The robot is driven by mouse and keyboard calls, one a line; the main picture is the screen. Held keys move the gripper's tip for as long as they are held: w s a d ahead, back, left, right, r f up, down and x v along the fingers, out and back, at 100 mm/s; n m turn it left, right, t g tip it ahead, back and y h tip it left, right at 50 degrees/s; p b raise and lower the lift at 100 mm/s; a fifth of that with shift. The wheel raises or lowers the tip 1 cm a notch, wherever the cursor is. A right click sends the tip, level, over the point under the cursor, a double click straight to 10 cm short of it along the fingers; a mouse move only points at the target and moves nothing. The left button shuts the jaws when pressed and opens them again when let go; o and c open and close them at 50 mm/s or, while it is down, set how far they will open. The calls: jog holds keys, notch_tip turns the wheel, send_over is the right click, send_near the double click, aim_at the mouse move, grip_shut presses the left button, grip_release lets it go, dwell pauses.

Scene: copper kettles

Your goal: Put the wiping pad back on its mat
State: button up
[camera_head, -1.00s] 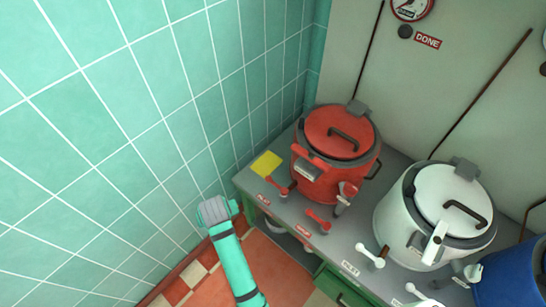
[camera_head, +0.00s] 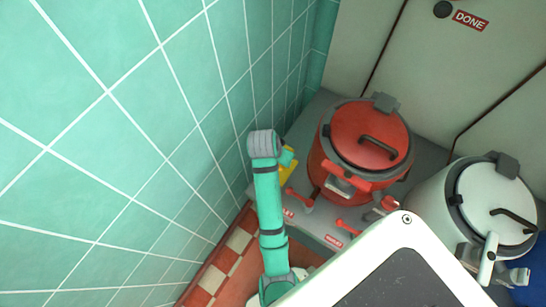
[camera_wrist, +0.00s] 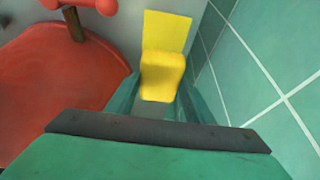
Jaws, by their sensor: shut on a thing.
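The yellow wiping pad (camera_wrist: 162,72) is between the two fingers of my gripper (camera_wrist: 160,92) in the wrist view, and the gripper is shut on it. The flat yellow mat (camera_wrist: 167,27) lies on the counter just beyond the pad. In the picture the pad overlaps the mat's near edge; I cannot tell whether they touch. In the head view my arm reaches over the counter's left end, and part of a yellow thing (camera_head: 289,167), mat or pad, shows beside it. My fingertips are hidden there.
A red kettle (camera_head: 365,135) stands close to the right of the mat in the head view, with a red tap at its front. The green tiled wall (camera_head: 170,110) is close on the left. A white kettle (camera_head: 490,205) stands farther right.

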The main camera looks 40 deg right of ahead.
jog(key=shift+w+d+f, duration=0.1)
jog(key=shift+d+f, duration=0.05)
jog(key=shift+f, duration=0.15)
notch_tip(320, 180, down, 6)
jog(key=shift+f, duration=1.65)
jog(key=o, duration=1)
jog(key=shift+f, duration=0.1)
jog(key=v, duration=1.2)
